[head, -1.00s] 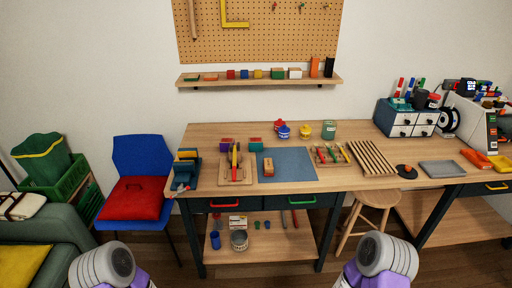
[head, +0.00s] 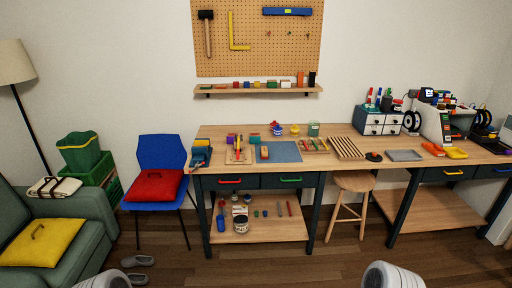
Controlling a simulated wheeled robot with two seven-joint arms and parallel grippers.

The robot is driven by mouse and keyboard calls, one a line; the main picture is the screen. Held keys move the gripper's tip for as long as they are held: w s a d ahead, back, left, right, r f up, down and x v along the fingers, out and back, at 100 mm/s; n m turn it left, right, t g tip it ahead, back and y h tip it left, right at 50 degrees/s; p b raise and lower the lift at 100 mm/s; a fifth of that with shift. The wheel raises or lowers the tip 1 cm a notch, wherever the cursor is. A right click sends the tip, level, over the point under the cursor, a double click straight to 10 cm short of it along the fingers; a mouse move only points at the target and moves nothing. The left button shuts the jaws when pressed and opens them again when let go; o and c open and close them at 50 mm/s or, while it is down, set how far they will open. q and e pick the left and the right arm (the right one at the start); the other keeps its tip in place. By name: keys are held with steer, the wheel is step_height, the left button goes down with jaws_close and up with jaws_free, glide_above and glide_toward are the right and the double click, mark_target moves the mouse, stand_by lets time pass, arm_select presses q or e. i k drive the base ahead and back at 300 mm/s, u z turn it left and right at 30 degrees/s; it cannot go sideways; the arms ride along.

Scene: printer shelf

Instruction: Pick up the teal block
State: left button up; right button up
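A small teal block (head: 254,136) sits on the workbench (head: 345,129) near its left-middle part, behind the blue-grey mat (head: 287,152). Its lower front looks reddish, and it is too small to make out fully. A purple block (head: 232,138) stands to its left. Neither of my grippers is in view; only rounded white parts of my arms show at the bottom edge, far from the block.
A wall shelf (head: 220,91) holds several coloured blocks, some greenish. Grey slippers (head: 138,261) lie on the floor. The floor before the bench looks clear.

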mark_target(254, 138)
steer(key=z, duration=0.65)
steer(key=i, duration=1.5)
steer(key=u, duration=0.6)
